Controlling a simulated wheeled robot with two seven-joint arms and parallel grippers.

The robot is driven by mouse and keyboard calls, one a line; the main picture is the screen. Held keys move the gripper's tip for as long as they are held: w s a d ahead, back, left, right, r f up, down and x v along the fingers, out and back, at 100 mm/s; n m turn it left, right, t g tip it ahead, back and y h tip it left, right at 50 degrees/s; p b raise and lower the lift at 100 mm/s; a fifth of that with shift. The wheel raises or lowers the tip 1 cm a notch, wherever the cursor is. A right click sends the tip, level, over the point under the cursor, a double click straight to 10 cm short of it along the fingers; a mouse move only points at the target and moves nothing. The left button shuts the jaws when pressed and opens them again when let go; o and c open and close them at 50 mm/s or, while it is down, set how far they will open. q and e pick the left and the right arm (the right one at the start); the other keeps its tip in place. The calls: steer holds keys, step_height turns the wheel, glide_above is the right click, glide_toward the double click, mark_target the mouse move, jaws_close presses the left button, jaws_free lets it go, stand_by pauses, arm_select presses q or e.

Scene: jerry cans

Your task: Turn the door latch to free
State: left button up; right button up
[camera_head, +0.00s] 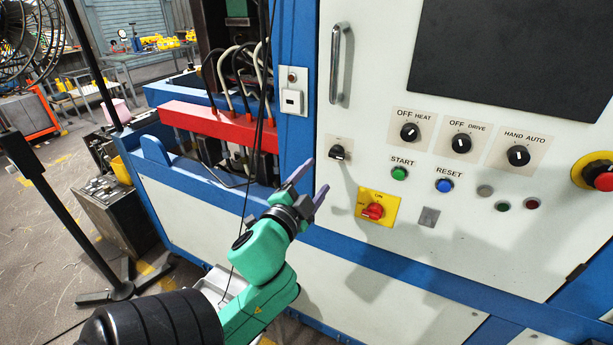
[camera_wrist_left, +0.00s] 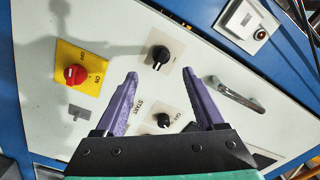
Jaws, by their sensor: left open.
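The door latch (camera_head: 338,152) is a small black knob on a pale plate on the white cabinet door, below the metal handle. In the left wrist view the latch (camera_wrist_left: 158,55) lies just beyond the fingertips, roughly centred between them. My left gripper (camera_head: 313,180) has purple fingers and is open, below and left of the latch in the head view. In the left wrist view the gripper (camera_wrist_left: 160,73) shows empty, with a gap between its fingers. The latch appears apart from the fingers. The small label by it is too small to read. My right gripper is not in view.
A metal handle (camera_head: 340,63) stands out above the latch. A green START button (camera_head: 399,173), blue RESET button (camera_head: 444,185), red switch (camera_head: 372,211) on yellow and OFF HEAT knob (camera_head: 409,132) are nearby. A red bar (camera_head: 205,122) with cables is left of the door.

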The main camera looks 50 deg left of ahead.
arm_select(q)
steer(key=v, duration=0.1)
steer(key=p+v, duration=0.1)
steer(key=v, duration=0.1)
steer(key=p+v, duration=0.1)
steer(key=shift+s+d+r, duration=0.15)
steer(key=shift+s+r, duration=0.05)
steer(key=shift+r, duration=0.05)
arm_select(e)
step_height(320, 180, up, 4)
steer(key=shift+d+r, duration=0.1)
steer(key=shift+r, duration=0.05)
